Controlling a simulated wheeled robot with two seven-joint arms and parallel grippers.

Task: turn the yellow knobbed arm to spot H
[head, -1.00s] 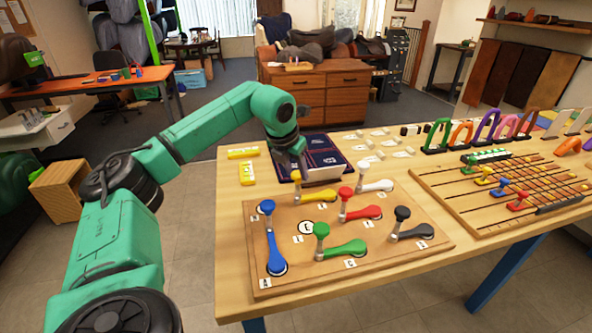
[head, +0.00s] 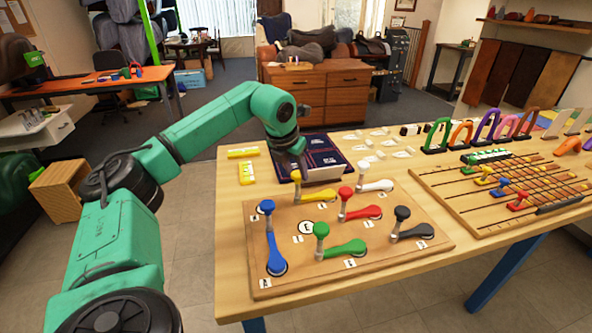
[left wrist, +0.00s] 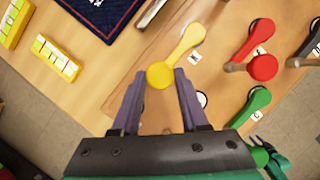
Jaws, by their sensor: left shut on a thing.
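The yellow knobbed arm (head: 320,195) lies on the wooden board (head: 350,280) near its back left, its wide end to the right and its post and knob to the left. Small white letter tags lie beside the arms; I cannot tell which one reads H.
A red arm (head: 362,212), a white arm (head: 375,186), a green arm (head: 343,248), a blue arm (head: 272,250) and a black arm (head: 412,231) share the board. A dark blue book-like thing (head: 315,150) and yellow blocks (head: 247,173) lie behind it.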

